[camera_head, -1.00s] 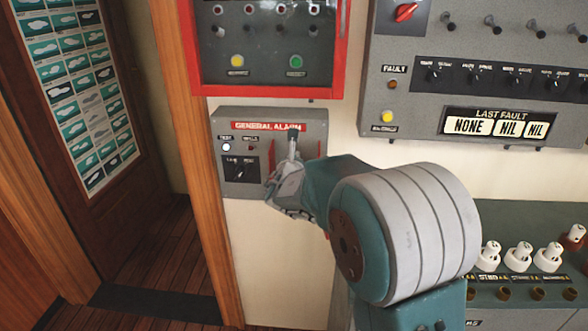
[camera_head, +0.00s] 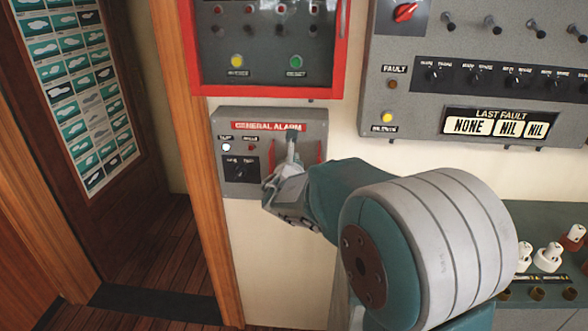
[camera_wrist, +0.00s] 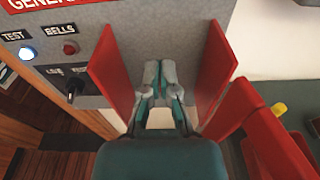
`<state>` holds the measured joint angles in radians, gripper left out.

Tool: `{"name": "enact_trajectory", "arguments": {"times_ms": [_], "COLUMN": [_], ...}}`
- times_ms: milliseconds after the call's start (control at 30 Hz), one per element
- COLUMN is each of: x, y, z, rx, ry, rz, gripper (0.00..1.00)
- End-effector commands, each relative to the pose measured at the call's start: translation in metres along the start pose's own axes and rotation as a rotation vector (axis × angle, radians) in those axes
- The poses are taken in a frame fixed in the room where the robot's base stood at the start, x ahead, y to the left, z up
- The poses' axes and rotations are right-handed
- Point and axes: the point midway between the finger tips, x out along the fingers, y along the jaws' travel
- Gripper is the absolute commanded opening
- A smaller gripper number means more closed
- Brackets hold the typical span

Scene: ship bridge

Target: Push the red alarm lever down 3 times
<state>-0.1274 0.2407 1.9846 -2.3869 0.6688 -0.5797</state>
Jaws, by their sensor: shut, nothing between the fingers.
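The grey general alarm box (camera_head: 230,185) hangs on the wall under its red label, with a red upright plate on each side of its right part. In the wrist view the left red plate (camera_wrist: 112,62) and the right red plate (camera_wrist: 214,72) flank my gripper (camera_wrist: 160,70). My gripper is shut, with its fingertips between the plates and close to the box face. In the head view the gripper (camera_head: 291,138) covers the middle of that slot. I cannot make out the lever's handle apart from the plates and fingers; touch is unclear.
A red-framed panel (camera_head: 195,60) is just above the box, and a large grey fault panel (camera_head: 408,95) is to the right. A console with white-capped handles (camera_head: 548,257) stands at lower right. Another red part (camera_wrist: 278,145) is close by on the right in the wrist view.

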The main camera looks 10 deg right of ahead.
Motion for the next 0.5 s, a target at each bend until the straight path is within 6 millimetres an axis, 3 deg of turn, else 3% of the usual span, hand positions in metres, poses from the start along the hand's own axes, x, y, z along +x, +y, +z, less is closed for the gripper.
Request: {"name": "enact_trajectory", "arguments": {"times_ms": [500], "x": [-0.036], "y": [0.001], "z": [0.000], "rx": [0.001], "ry": [-0.001], "rz": [0.001], "gripper": [0.00]}}
